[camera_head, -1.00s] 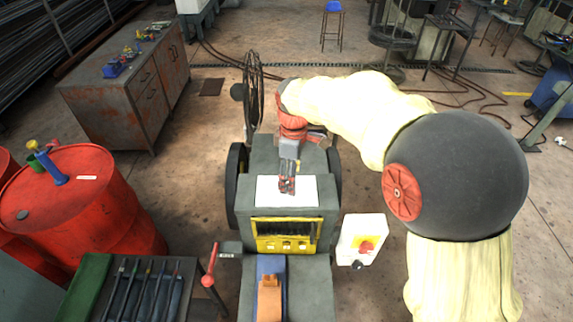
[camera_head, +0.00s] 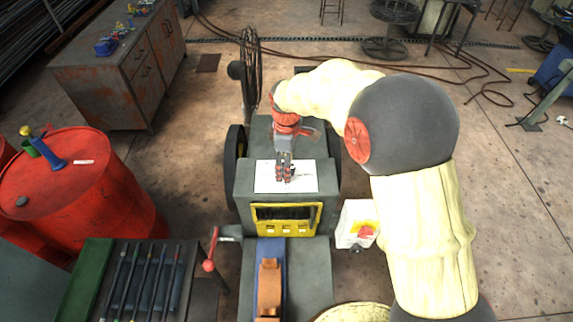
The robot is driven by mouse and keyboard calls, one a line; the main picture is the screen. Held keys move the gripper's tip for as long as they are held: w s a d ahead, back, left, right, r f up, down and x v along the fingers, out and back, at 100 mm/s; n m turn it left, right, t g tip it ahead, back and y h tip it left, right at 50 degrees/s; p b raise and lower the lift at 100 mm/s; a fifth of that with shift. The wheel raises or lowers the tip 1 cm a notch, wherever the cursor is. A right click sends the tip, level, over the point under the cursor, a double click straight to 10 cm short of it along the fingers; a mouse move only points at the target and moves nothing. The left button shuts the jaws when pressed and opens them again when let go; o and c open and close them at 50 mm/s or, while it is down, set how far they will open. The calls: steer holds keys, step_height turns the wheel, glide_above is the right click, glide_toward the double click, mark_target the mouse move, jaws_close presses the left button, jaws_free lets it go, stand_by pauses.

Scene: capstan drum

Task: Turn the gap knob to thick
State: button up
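My gripper (camera_head: 285,176) points down over the white plate (camera_head: 308,176) on top of the grey machine (camera_head: 245,181). Its fingertips are at or just above the middle of the plate. The fingers are small and dark here, and I cannot tell how far apart they are or whether they touch anything. I cannot make out the gap knob; it may be hidden behind the fingers. The knob's thick mark cannot be read.
A yellow panel (camera_head: 287,230) is on the machine's front. A white control box (camera_head: 350,213) with a red knob (camera_head: 366,231) stands at right. A crank with a red ball (camera_head: 208,266) sticks out at left. Red drums (camera_head: 75,185) and a tool tray (camera_head: 95,282) are further left.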

steer(key=shift+f, duration=0.1)
steer(key=shift+c, duration=1.2)
steer(key=c, duration=0.9)
